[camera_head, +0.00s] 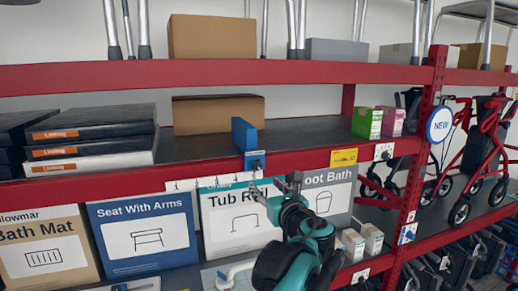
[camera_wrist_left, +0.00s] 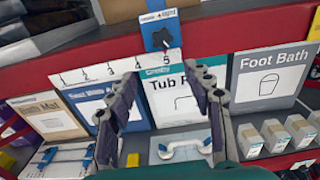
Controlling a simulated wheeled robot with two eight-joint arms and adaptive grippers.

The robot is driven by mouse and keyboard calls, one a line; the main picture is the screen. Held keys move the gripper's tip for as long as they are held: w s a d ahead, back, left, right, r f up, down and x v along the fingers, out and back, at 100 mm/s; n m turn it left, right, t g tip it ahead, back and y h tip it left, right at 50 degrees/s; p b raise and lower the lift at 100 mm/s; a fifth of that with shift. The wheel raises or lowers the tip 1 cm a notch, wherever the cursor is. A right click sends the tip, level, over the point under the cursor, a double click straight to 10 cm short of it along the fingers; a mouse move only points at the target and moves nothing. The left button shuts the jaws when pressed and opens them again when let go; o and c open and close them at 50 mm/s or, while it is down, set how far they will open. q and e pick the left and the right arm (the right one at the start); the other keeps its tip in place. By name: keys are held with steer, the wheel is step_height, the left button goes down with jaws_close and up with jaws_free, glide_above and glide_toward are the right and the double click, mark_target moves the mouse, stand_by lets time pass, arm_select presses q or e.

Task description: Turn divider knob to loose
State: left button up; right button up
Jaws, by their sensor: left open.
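The blue divider (camera_head: 244,136) stands upright on the middle shelf, with a blue plate at its front over the red shelf rail. Its dark star-shaped knob (camera_head: 256,164) sits on that plate. It also shows in the left wrist view as a dark knob (camera_wrist_left: 162,40) on the blue plate (camera_wrist_left: 158,24), whose small lettering I cannot read. My left gripper (camera_head: 273,187) is open and empty, below and in front of the knob, apart from it. In the left wrist view its two fingers (camera_wrist_left: 162,84) are spread wide, with the knob beyond and above them. My right gripper is not in view.
A numbered white strip (camera_wrist_left: 117,70) runs along the red rail (camera_head: 290,160) below the knob. Seat With Arms (camera_head: 145,230), Tub Rail (camera_head: 238,218) and Foot Bath boxes stand below. Black packages (camera_head: 95,132) lie left of the divider; green and pink boxes stand right. The shelf beside the divider has free room.

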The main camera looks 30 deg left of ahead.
mark_target(258, 166)
arm_select(q)
steer(key=shift+m, duration=0.4)
steer(key=w+a, duration=0.2)
steer(key=w+a+r+p, duration=0.1)
steer(key=w, duration=0.1)
steer(key=w+a+r, duration=0.1)
steer(key=w+a, duration=0.1)
steer(key=shift+a, duration=0.35)
steer(key=shift+r, duration=0.1)
steer(key=shift+c, duration=0.2)
steer(key=c, duration=1.1)
